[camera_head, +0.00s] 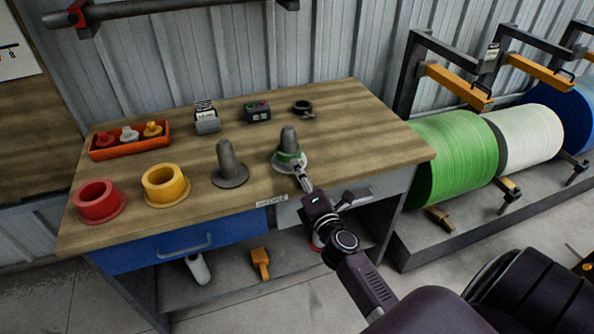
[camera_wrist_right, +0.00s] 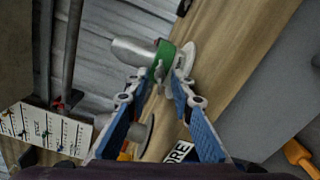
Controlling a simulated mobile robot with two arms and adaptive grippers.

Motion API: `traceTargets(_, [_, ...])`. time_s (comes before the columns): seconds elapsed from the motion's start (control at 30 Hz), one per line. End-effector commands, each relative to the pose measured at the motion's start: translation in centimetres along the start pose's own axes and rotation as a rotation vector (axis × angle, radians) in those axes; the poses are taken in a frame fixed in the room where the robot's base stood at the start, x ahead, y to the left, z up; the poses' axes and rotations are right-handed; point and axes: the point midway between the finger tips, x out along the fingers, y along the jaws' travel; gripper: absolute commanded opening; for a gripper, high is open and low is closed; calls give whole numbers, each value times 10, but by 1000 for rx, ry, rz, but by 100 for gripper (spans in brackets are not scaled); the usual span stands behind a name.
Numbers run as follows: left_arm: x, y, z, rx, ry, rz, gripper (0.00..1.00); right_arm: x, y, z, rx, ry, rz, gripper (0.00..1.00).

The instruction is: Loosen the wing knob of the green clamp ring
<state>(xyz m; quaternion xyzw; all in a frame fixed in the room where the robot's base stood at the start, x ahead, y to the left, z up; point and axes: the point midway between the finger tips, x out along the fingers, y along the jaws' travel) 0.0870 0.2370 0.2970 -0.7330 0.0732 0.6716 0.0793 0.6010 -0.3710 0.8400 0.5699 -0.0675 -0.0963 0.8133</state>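The green clamp ring (camera_head: 287,157) sits around a grey upright post with a pale flanged base, near the right front of the wooden bench. In the right wrist view the green ring (camera_wrist_right: 164,58) lies just ahead of my fingertips. A small grey piece (camera_wrist_right: 159,73), perhaps its wing knob, shows at the ring's near side; its shape is too small to tell. My right gripper (camera_head: 301,176) reaches the ring from the front. In its wrist view the right gripper's (camera_wrist_right: 159,80) two fingers stand apart with a gap, nothing clearly gripped. My left gripper is not in view.
Left of the ring stand a bare grey post (camera_head: 228,166), a yellow flanged ring (camera_head: 165,186) and a red one (camera_head: 98,202). Behind are an orange tray (camera_head: 103,154), a small control box (camera_head: 257,112) and a black ring clamp (camera_head: 303,107). A green roll (camera_head: 453,155) stands right of the bench.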

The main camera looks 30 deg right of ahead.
Motion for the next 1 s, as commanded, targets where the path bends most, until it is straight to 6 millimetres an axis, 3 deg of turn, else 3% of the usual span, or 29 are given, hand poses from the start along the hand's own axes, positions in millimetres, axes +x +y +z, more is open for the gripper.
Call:
traceTargets(0.23, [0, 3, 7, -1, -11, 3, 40, 0, 0, 0, 0, 0, 0, 0])
traceTargets(0.67, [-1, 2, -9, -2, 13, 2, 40, 0, 0, 0, -26, 0, 0, 0])
traceTargets(1.0, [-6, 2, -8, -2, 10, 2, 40, 0, 1, 0, -225, -1, -1, 0])
